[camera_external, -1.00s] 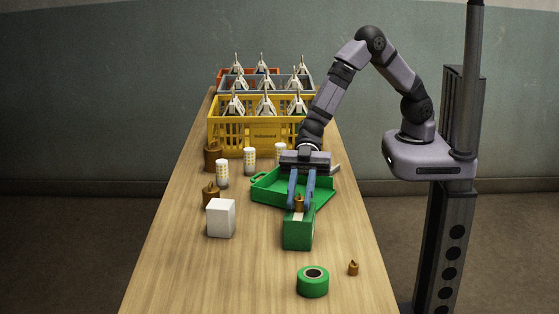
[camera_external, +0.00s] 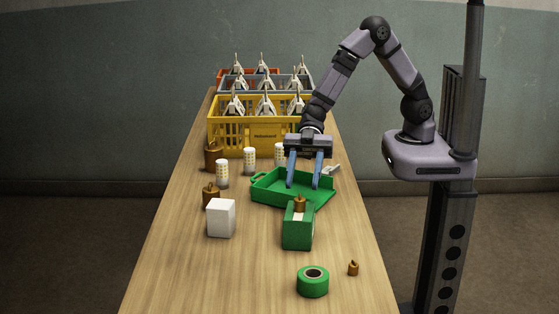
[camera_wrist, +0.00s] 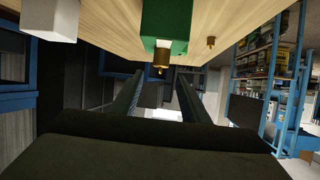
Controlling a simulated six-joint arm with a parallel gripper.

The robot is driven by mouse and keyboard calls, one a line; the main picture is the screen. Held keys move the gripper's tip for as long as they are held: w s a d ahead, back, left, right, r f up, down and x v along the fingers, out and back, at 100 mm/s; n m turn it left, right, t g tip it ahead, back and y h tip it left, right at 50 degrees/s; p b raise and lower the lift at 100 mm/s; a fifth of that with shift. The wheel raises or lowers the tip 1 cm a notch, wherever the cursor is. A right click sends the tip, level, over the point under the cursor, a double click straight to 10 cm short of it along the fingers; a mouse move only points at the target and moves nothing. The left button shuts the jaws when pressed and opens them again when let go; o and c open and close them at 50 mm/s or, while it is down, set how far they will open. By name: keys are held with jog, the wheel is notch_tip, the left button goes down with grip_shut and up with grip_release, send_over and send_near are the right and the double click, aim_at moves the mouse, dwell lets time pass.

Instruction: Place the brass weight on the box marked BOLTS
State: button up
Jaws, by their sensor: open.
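A brass weight (camera_external: 299,205) stands upright on top of the green box (camera_external: 298,232), which has a pale stripe on its top. No BOLTS marking is readable on it from here. In the wrist view the brass weight (camera_wrist: 161,60) shows against the end of the green box (camera_wrist: 167,22). My gripper (camera_external: 303,186) is open and empty, with its blue fingers apart. It hangs over the green tray (camera_external: 265,190), behind and above the box, clear of the weight.
Other brass weights stand at the left (camera_external: 210,196), back left (camera_external: 212,156) and front right (camera_external: 353,268). A white box (camera_external: 221,218), a green tape roll (camera_external: 313,281) and white cylinders (camera_external: 249,160) stand about. A yellow crate (camera_external: 225,133) is behind. The front left table is clear.

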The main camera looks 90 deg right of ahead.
jog(key=w+d+m+t+h, duration=0.3)
jog(key=w+d, duration=0.1)
jog(key=d, duration=0.4)
jog(key=w+d+m+t+h, duration=0.2)
jog(key=w+d+t+h, duration=0.15)
jog(key=d, duration=0.55)
jog(key=d+f+m+h, duration=0.2)
jog(key=d+m+h, duration=0.25)
jog(key=d, duration=0.65)
jog(key=s+d+f+m+g+h, duration=0.1)
jog(key=s+d, duration=0.1)
jog(key=s, duration=0.2)
jog(key=s+d+f+m+g+h, duration=0.1)
jog(key=s+d+g, duration=0.1)
jog(key=s+d, duration=0.1)
jog(key=s+d+f+m+g+h, duration=0.1)
jog(key=s+d+f+m+g, duration=0.1)
jog(key=s, duration=0.3)
jog(key=shift+d, duration=0.6)
jog(key=s+g, duration=0.1)
jog(key=s, duration=0.2)
jog(key=s+m+g, duration=0.1)
jog(key=s, duration=0.3)
jog(key=s+a+f+m+g, duration=0.1)
jog(key=s, duration=0.3)
jog(key=shift+f+g, duration=0.1)
jog(key=shift+g, duration=0.25)
jog(key=shift+s+a+y, duration=0.1)
jog(key=shift+s+y, duration=0.2)
jog(key=shift+s, duration=0.05)
